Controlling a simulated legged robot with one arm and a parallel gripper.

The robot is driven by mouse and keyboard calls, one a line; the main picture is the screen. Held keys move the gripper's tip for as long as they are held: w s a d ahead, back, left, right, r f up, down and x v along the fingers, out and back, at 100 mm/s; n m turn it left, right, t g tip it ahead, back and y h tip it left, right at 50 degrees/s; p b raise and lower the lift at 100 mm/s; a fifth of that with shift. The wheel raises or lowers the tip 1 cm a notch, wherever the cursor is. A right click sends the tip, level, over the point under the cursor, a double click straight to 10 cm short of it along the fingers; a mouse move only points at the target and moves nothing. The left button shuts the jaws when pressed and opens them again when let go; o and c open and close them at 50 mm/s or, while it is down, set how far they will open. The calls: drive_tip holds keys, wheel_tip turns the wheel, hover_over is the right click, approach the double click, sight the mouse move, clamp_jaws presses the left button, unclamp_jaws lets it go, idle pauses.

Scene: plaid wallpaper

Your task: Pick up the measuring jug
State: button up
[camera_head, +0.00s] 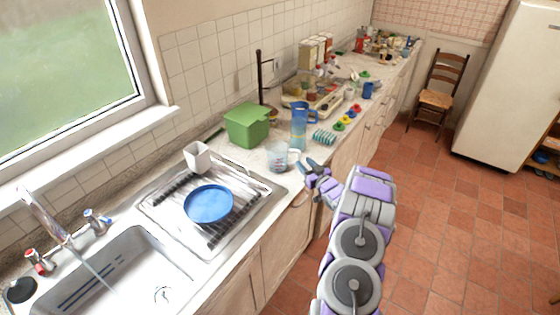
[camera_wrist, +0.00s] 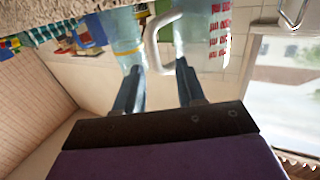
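The measuring jug (camera_head: 276,157) is clear with red markings and a white handle. It stands upright on the worktop, just right of the draining board. It also shows in the wrist view (camera_wrist: 207,42), with its white handle (camera_wrist: 151,48) facing my gripper. My gripper (camera_head: 306,166) is just right of the jug in the head view. In the wrist view its two fingers (camera_wrist: 159,67) are apart, with the handle showing ahead between their tips. I cannot tell whether a finger touches the handle. Nothing is held.
A green box (camera_head: 246,126) is to the left. The draining rack holds a blue plate (camera_head: 208,204) and a white cup (camera_head: 197,157). The tiled floor right is clear.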

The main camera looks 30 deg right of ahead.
sight(299, 156)
drive_tip(key=shift+w+a, duration=0.1)
drive_tip(key=shift+w, duration=0.4)
drive_tip(key=w, duration=0.1)
drive_tip(key=w+d, duration=0.1)
drive_tip(key=w+d+b, duration=0.1)
drive_tip(key=w, duration=0.1)
drive_tip(key=shift+d+f, duration=0.1)
drive_tip(key=shift+f, duration=0.15)
drive_tip(key=shift+w, duration=0.25)
drive_tip(key=shift+w+a+r, duration=0.1)
drive_tip(key=shift+w+a, duration=0.1)
drive_tip(key=shift+a+r, duration=0.15)
drive_tip(key=shift+a, duration=0.35)
drive_tip(key=shift+d+f, duration=0.2)
drive_tip(key=shift+d, duration=0.3)
drive_tip(key=c, duration=0.6)
clamp_jaws()
drive_tip(key=shift+a+r, duration=0.1)
drive_tip(key=shift+a, duration=0.05)
drive_tip(key=shift+a, duration=0.15)
